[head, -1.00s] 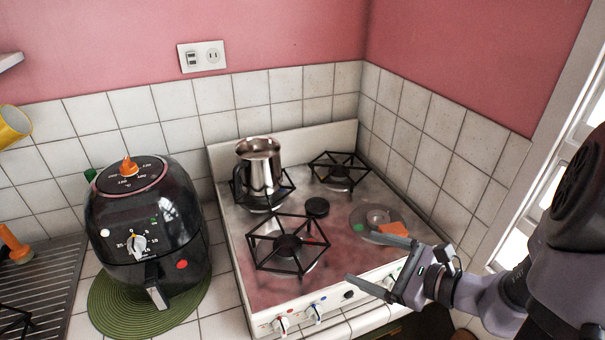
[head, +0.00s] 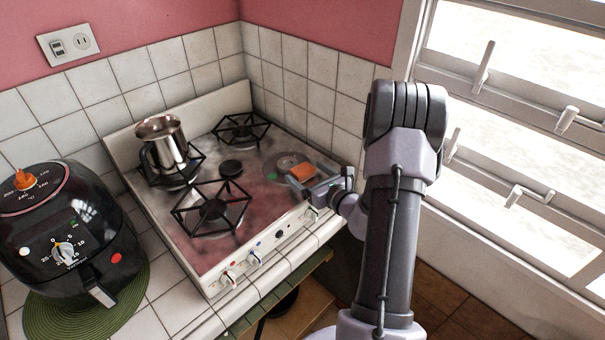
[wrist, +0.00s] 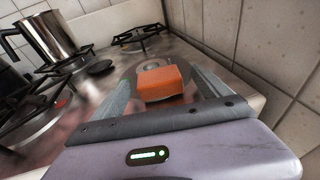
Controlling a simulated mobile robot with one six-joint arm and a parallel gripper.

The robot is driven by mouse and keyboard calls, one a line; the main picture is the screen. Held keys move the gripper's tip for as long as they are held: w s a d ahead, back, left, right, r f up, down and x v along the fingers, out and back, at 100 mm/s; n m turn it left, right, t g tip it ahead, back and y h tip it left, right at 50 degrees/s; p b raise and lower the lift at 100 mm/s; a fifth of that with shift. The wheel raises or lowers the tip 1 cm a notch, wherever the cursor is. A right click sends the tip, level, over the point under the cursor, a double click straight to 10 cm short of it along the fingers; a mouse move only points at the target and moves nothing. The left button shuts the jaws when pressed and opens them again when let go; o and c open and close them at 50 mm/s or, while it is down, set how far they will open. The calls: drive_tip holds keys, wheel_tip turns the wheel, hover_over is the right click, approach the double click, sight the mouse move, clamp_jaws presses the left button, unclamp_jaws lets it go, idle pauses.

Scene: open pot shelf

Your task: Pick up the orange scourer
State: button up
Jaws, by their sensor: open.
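The orange scourer (head: 303,172) is a small block lying over the burner without a grate at the right of the stove. It also shows in the wrist view (wrist: 164,82), in the middle. My gripper (head: 301,171) is open, low over the stove's right side, with one finger on each side of the scourer. In the wrist view my gripper's fingers (wrist: 163,76) flank it with gaps. I cannot tell whether the fingertips reach fully past it. The gripper body hides the near stove surface in the wrist view.
A metal pot (head: 165,140) stands on the back left burner. Black grates (head: 212,208) cover the other burners. A black air fryer (head: 65,235) stands left of the stove. The tiled wall (wrist: 285,45) is close on the right.

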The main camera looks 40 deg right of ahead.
drive_tip(key=x, duration=0.2)
drive_tip(key=shift+w+f, duration=0.1)
drive_tip(key=shift+w, duration=0.25)
drive_tip(key=c, duration=1.6)
